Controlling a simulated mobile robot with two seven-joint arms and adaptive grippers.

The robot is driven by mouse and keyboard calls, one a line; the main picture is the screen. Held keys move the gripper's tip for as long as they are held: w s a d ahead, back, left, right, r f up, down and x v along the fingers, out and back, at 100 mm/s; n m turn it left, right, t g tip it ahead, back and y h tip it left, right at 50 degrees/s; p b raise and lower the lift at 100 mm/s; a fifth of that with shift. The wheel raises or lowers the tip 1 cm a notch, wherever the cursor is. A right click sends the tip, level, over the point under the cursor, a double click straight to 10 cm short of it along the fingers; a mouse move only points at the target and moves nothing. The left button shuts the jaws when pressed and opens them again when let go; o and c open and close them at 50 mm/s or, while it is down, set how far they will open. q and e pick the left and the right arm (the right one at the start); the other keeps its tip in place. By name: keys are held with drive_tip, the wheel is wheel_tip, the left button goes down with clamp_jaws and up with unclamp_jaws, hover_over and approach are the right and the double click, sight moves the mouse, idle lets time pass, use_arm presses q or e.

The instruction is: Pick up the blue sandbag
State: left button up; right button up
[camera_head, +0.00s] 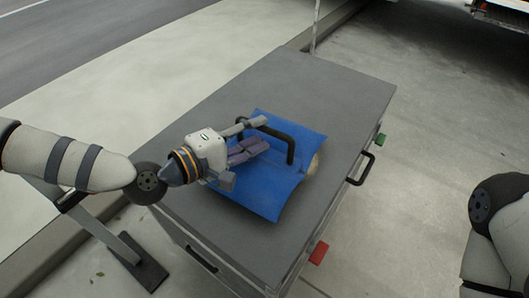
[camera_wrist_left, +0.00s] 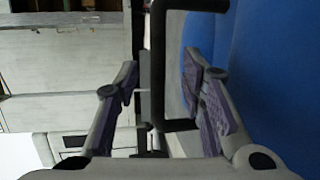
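The blue sandbag (camera_head: 272,193) lies on top of a grey case in the head view. It has a black arched handle (camera_head: 291,150) standing up from it. In the left wrist view the blue cloth (camera_wrist_left: 275,60) fills the right side and the handle (camera_wrist_left: 157,70) crosses the middle. My left gripper (camera_head: 257,135) is over the sandbag at its handle. Its two fingers are spread apart, one on either side of the handle's long bar in the wrist view, with gaps visible. My right gripper is out of view; only part of my right arm shows at the right edge.
The grey case (camera_head: 310,85) has a clear top behind the sandbag. It has a black side handle (camera_head: 361,168), a red tab (camera_head: 319,253) and a green tab (camera_head: 380,139). A thin pole (camera_head: 315,25) stands at its far end. Concrete paving lies around.

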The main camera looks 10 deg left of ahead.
sight(263, 127)
use_arm(q)
drive_tip(key=x, duration=0.3)
clamp_jaws()
drive_tip(key=shift+w+r, duration=0.15)
drive_tip(key=shift+r, duration=0.7)
wheel_tip(263, 127, up, 3)
drive_tip(key=shift+f+p, duration=0.25)
drive_tip(key=shift+p, duration=0.15)
drive_tip(key=s+d+r+p, duration=0.2)
drive_tip(key=s+r+p, duration=0.3)
drive_tip(key=s+r, duration=0.4)
drive_tip(key=shift+s+r, duration=0.35)
drive_tip(key=shift+s, duration=2.1)
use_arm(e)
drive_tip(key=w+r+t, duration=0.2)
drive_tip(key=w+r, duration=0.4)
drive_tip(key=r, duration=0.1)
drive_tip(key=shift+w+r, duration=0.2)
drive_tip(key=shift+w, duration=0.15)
